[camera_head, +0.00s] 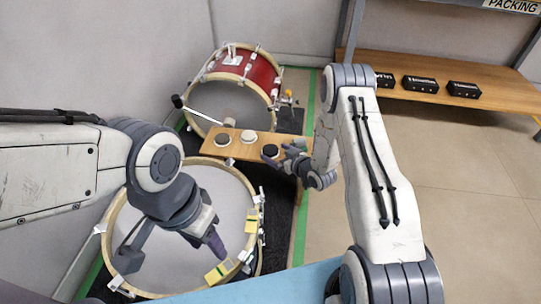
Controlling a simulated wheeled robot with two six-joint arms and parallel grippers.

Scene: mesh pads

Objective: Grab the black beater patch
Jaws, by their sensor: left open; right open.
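The black beater patch (270,151) is a small dark disc at the right end of a narrow wooden board (238,150). My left gripper (172,252) is open and empty over the large pale drum head (226,188) at the front left.
A red bass drum (262,70) stands behind the board, with a black-headed beater (178,101) at its front. Yellow tags (252,220) sit on the near drum's rim. A wooden table (450,65) with several black boxes (420,84) stands back right. The floor at right is clear.

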